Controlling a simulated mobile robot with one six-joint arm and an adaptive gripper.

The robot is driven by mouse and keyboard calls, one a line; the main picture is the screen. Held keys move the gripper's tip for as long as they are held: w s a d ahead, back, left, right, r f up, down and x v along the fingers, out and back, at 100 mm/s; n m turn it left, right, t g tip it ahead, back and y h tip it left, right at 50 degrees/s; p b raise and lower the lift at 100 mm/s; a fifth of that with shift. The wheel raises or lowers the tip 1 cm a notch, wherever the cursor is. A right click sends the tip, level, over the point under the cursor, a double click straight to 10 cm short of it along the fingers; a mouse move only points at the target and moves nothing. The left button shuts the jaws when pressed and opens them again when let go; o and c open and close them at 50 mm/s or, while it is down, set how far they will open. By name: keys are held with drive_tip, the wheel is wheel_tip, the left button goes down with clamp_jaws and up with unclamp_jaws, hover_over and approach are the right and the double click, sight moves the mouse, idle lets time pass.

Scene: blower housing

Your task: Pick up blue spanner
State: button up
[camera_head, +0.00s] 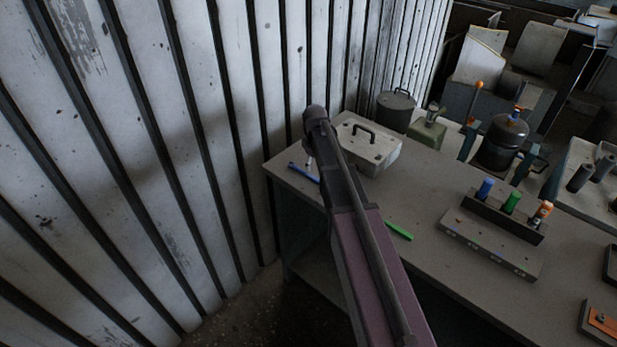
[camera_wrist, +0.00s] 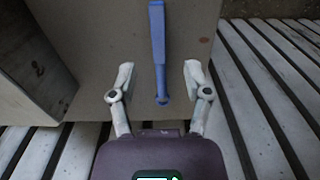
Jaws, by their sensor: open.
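The blue spanner (camera_head: 303,172) lies on the tabletop near the table's left corner in the head view, partly hidden behind my arm. In the wrist view the blue spanner (camera_wrist: 158,48) runs down from the top edge, with its lower end between my fingers. My gripper (camera_wrist: 158,80) is open, with one finger on each side of the spanner and a gap on both sides. I cannot tell its exact height above the table. In the head view the gripper (camera_head: 309,160) is mostly hidden by my own arm.
The table (camera_head: 440,205) also bears a metal box with a handle (camera_head: 368,145), a green tool (camera_head: 398,230) and a rack (camera_head: 490,240) with several coloured tools. A corrugated wall (camera_head: 150,150) stands close beside the table's left edge. The box (camera_wrist: 32,65) is left of my gripper.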

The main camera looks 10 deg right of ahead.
sight(314, 177)
drive_tip(key=shift+f, duration=0.15)
wheel_tip(314, 177, down, 5)
drive_tip(key=b, duration=0.5)
drive_tip(key=shift+w, duration=0.1)
idle(0.7)
clamp_jaws()
